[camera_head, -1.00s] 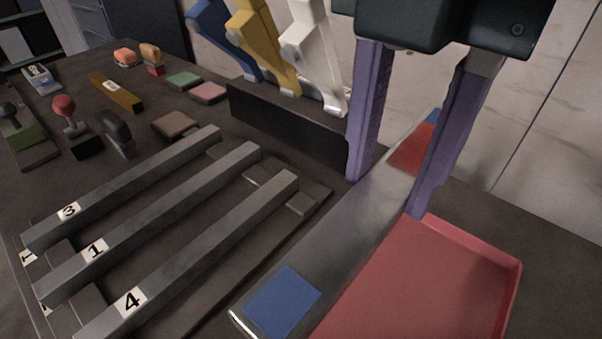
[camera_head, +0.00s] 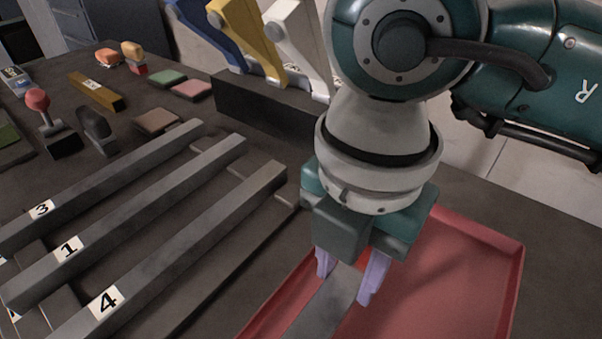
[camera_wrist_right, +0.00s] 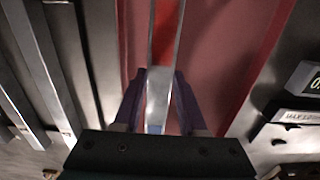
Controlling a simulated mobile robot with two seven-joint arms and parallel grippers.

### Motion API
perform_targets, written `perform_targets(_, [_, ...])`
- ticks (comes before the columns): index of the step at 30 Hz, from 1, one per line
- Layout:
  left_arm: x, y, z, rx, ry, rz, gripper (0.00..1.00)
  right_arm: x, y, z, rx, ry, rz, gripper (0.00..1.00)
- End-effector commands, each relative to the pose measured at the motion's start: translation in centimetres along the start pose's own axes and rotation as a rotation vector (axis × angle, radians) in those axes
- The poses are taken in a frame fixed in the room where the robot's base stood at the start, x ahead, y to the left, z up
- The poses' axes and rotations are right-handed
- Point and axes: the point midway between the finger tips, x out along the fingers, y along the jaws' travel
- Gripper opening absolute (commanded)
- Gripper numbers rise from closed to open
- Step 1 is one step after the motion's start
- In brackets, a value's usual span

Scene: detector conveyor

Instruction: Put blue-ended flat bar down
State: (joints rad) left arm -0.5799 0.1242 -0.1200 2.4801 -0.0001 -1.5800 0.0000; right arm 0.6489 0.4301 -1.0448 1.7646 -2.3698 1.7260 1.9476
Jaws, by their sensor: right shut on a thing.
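My right gripper (camera_head: 347,284) is shut on the blue-ended flat bar (camera_head: 318,308), a grey metal bar over the red tray (camera_head: 440,262). In the head view the bar runs down out of the picture, and its far end is hidden by my gripper. In the right wrist view the bar (camera_wrist_right: 158,82) passes between the purple fingers (camera_wrist_right: 157,100) and shows a red patch and a little blue near the gripper. I cannot tell whether the bar touches the tray floor. My left gripper is not in view.
Numbered grey bars (camera_head: 130,210) lie on a rack left of the tray. Blue, yellow and white levers (camera_head: 296,45) stand on a dark block behind. Stamps (camera_head: 95,128) and small coloured blocks (camera_head: 168,76) lie at the back left. The tray's right side is clear.

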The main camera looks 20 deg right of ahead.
Motion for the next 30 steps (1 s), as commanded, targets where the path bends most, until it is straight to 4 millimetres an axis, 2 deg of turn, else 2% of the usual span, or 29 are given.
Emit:
perform_targets(6, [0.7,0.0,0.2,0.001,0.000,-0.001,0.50,3.0,0.0,0.0,0.001,0.001,0.000,0.00])
perform_targets(9, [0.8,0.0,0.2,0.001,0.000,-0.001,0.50,3.8,0.1,0.0,-0.001,-0.001,0.002,0.00])
perform_targets(22, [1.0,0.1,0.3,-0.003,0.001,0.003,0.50,4.3,0.1,0.0,-0.001,-0.001,0.003,0.00])
perform_targets(23, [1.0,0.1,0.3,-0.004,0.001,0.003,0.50,4.3,-0.1,0.0,-0.001,-0.001,-0.001,0.43])
perform_targets(30, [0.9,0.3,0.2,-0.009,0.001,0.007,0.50,4.3,-0.1,0.0,-0.001,-0.001,-0.001,0.70])
